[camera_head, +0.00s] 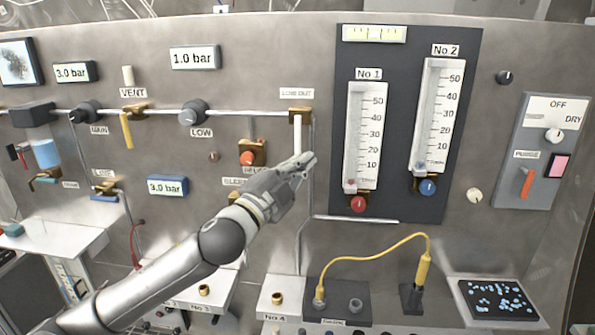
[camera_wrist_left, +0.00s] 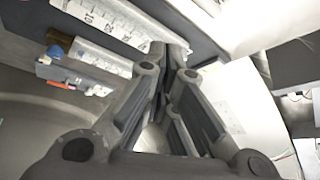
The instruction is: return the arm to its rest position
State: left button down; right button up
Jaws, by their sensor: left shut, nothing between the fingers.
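My left gripper (camera_head: 303,163) is at the end of my left arm, which reaches in from the lower left in the head view. Its fingers are shut and empty, in front of the steel panel. The fingertips show just left of the No 1 flow meter (camera_head: 364,135) and just below the white handle under the LOW OUT label (camera_head: 297,93). I cannot tell whether they touch anything. The left wrist view shows the same fingers (camera_wrist_left: 172,52) closed together, with the flow meter scales (camera_wrist_left: 105,22) at the upper left. My right gripper is not in view.
The panel carries a MAIN knob (camera_head: 84,112), a LOW knob (camera_head: 193,112), an orange knob (camera_head: 249,157) and several pressure displays. A yellow hose (camera_head: 375,247) loops between fittings at the lower right. Shelves lie below the arm.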

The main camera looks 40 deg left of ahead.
pick_arm(q)
jog(key=shift+s+a, duration=0.25)
jog(key=shift+s, duration=0.15)
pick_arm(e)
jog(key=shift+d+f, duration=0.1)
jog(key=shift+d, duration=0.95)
pick_arm(q)
jog(key=shift+d, duration=0.15)
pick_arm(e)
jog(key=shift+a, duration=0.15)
